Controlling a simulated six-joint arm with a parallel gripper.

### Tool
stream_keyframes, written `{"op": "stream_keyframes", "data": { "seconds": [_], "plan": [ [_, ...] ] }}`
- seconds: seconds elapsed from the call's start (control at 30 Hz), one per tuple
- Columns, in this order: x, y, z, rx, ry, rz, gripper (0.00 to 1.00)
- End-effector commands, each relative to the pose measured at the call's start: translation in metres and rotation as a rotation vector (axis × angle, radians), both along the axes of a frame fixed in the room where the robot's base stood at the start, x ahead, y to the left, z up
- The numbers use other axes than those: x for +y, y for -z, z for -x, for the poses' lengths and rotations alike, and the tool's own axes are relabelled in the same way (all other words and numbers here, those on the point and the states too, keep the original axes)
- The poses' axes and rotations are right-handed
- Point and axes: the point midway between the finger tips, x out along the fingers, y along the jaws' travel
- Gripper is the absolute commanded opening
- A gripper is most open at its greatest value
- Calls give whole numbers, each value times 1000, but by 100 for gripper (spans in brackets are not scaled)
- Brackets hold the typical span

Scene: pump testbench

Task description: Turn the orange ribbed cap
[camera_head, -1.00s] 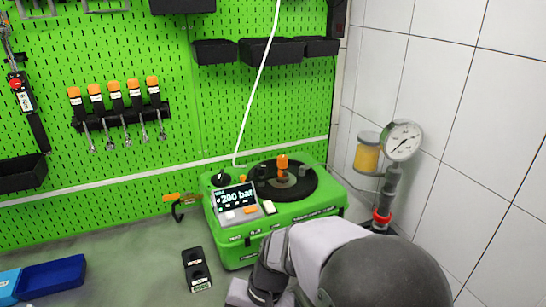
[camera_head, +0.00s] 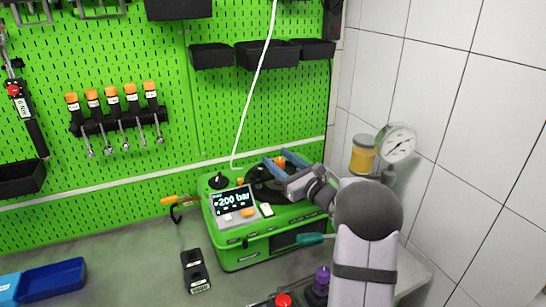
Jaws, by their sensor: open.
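The orange ribbed cap (camera_head: 280,162) stands upright on the black round plate (camera_head: 256,184) on top of the green pump testbench (camera_head: 238,257). My gripper (camera_head: 279,159) reaches in from the right, with its two blue-grey fingers spread. The fingers lie on either side of the cap in the picture. I cannot tell whether they touch it. Part of the cap and much of the black plate are hidden behind the fingers.
A display (camera_head: 232,203) reading "200 bar" stands at the testbench's front left. A pressure gauge (camera_head: 399,142) and a yellow-banded canister (camera_head: 362,154) are behind my arm at the right. A white cable (camera_head: 255,85) hangs down behind the bench.

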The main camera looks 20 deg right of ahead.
Motion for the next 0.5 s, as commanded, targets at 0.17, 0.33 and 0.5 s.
{"op": "stream_keyframes", "data": {
  "seconds": [0.17, 0.33, 0.5],
  "plan": [
    [-21, 26, -3, 66, 86, -73, 45],
    [-23, 35, -4, 92, 99, -82, 45],
    [-22, 34, -9, 92, 98, -81, 45]
  ]
}}
